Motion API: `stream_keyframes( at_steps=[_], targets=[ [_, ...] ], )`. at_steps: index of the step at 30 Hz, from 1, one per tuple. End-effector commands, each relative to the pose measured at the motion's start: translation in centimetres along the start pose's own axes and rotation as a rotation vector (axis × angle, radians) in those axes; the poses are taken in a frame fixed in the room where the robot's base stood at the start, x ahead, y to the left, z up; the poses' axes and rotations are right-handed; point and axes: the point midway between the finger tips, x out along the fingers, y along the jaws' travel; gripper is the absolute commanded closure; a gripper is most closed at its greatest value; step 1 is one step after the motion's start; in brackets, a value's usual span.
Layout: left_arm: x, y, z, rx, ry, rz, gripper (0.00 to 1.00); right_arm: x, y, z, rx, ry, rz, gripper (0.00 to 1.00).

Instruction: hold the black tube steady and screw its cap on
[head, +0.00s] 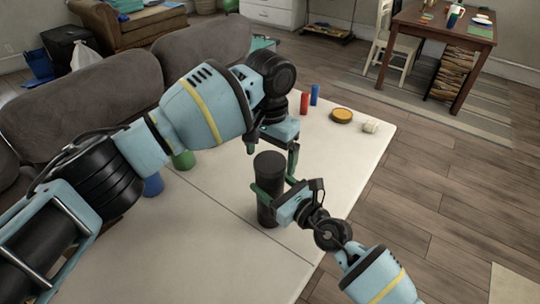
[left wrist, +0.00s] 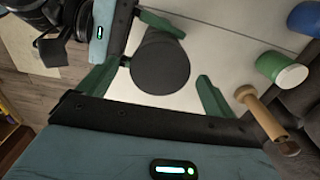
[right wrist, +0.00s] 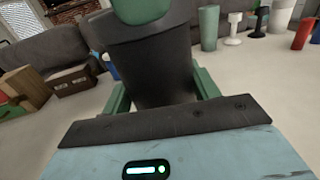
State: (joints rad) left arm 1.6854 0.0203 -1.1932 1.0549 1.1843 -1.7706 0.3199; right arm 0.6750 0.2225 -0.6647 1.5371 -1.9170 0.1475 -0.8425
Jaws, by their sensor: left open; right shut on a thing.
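The black tube (head: 267,207) stands upright on the white table, and it also shows in the right wrist view (right wrist: 155,85). A wider dark cap (head: 270,165) sits at its top; the left wrist view shows it from above as a round black disc (left wrist: 160,65). I cannot tell how tightly it sits. My right gripper (head: 270,192) is shut on the tube below the cap. My left gripper (head: 272,152) is open over the tube's top, one finger on each side of the cap, with a gap in the left wrist view.
A green cup (head: 183,159) and a blue cup (head: 153,184) stand left of the tube, partly behind my left arm. Behind it are red (head: 304,104) and blue (head: 315,95) cylinders, a round brown dish (head: 342,115) and a small pale object (head: 370,126). The front tabletop is clear.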

Motion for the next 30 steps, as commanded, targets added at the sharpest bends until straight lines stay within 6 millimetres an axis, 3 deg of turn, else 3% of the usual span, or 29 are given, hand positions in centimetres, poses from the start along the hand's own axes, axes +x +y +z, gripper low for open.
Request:
stream_keyframes(
  at_steps=[12, 16, 22, 30],
  targets=[
    [-7.9, 0.1, -0.1, 0.001, 0.004, -0.002, 0.09, 0.0, 0.0, 0.0, 0.0, 0.0, 0.0, 1.0],
    [-9.7, 0.0, 0.0, 0.0, 0.002, -0.001, 0.09, 0.0, 0.0, 0.0, 0.0, 0.0, 0.0, 1.0],
    [-11.1, 0.0, 0.0, 0.001, 0.001, -0.001, 0.09, 0.0, 0.0, 0.0, 0.0, 0.0, 0.0, 1.0],
    [-11.2, 0.0, 0.0, 0.0, 0.001, -0.001, 0.09, 0.0, 0.0, 0.0, 0.0, 0.0, 0.0, 1.0]
  ],
)
